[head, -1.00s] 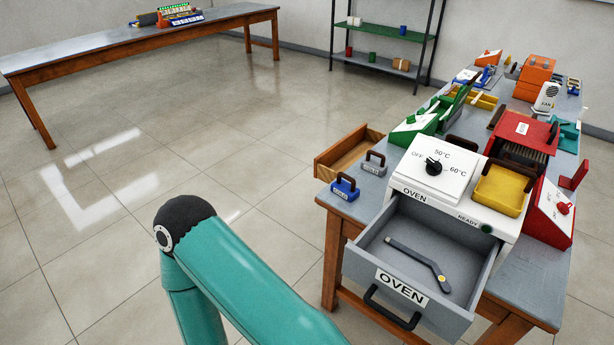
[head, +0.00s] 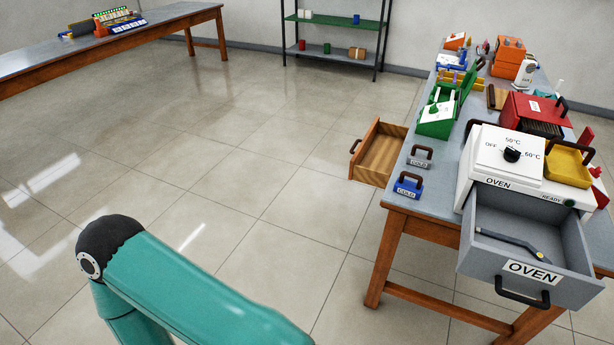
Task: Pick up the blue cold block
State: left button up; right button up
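The blue cold block (head: 408,187) sits upright on the near left corner of the grey-topped workbench (head: 438,207). It has a brown arched handle on top and a white label on its front. A similar grey block (head: 420,157) with a brown handle stands just behind it. A teal arm link of mine crosses the lower left of the head view, well apart from the bench. Neither gripper shows in the head view.
An open oven drawer (head: 490,259) juts out at the right with a dark bar inside. An open wooden drawer (head: 383,154) sticks out left of the bench. A green device (head: 436,121) stands behind the blocks. The floor left of the bench is clear.

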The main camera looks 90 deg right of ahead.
aim_at(413, 190)
jog(key=u, duration=0.05)
jog(key=i, duration=0.8)
jog(key=z, duration=3.25)
jog(key=k, duration=0.6)
jog(key=z, duration=0.3)
jog(key=i, duration=1.65)
jog(key=u, duration=0.25)
